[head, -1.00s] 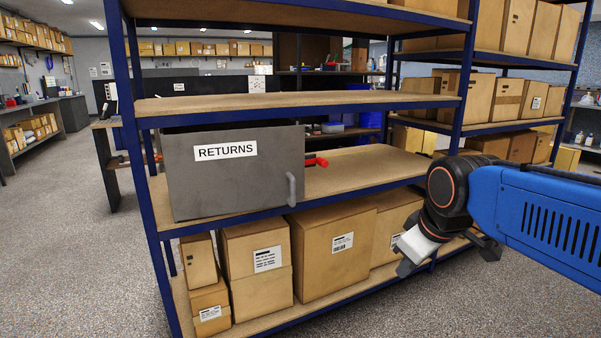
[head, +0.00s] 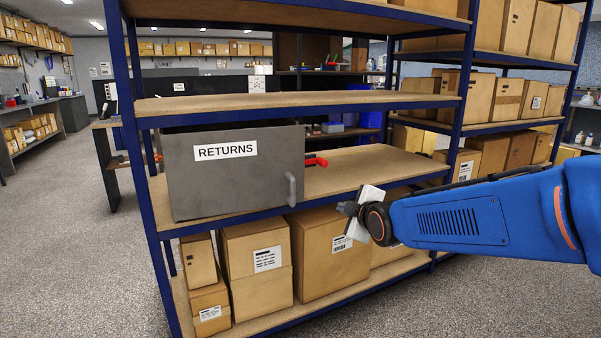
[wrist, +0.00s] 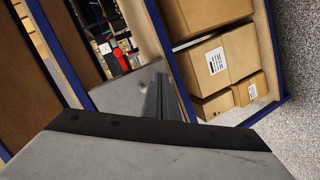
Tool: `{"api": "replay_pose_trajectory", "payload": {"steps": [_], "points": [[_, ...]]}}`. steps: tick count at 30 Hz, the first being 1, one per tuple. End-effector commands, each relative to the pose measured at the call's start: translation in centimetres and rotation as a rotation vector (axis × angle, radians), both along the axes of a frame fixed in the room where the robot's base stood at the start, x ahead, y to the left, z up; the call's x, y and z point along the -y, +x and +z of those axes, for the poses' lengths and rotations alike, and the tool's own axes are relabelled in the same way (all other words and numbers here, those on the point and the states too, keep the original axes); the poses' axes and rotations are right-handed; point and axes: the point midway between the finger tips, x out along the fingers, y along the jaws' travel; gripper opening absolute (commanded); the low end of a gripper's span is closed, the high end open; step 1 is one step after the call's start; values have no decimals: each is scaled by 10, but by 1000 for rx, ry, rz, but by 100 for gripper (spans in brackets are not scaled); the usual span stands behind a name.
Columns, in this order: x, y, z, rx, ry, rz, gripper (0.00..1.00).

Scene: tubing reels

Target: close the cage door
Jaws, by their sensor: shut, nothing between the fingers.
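The cage door is a grey panel (head: 235,180) with a white RETURNS label (head: 225,150) and a light grey handle (head: 291,189) near its right edge. It stands on the middle shelf by the shelf's front edge and hides most of what is behind it. How far it stands open I cannot tell. A red part (head: 316,162) shows just past its right edge. My gripper (head: 347,208) is shut and empty, to the right of the handle and apart from it. In the wrist view the panel (wrist: 122,92) and red part (wrist: 116,58) lie beyond my fingers (wrist: 165,100).
The blue-framed shelf (head: 390,165) is bare to the right of the door. A cardboard box (head: 325,245) stands on the lower shelf among others, behind and below my gripper. A shelf board (head: 290,103) runs above the door. Open floor (head: 80,260) lies to the left.

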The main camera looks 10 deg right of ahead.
Motion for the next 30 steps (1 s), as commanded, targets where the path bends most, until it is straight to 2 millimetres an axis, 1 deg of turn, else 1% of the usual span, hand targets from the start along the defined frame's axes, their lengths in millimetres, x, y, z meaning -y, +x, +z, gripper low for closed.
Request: {"api": "replay_pose_trajectory", "payload": {"steps": [1,3,6,10,12,15,23,26,30], "points": [[-7,14,1,38,-39,26,0],[-16,31,7,102,-97,60,0],[-30,54,14,193,-180,103,0],[-46,78,22,301,-278,143,0],[-52,87,25,349,-319,156,0],[-59,95,29,396,-362,168,0],[-66,108,32,432,-393,175,0],[-68,119,31,429,-392,176,0],[-73,140,31,430,-392,175,0]]}}
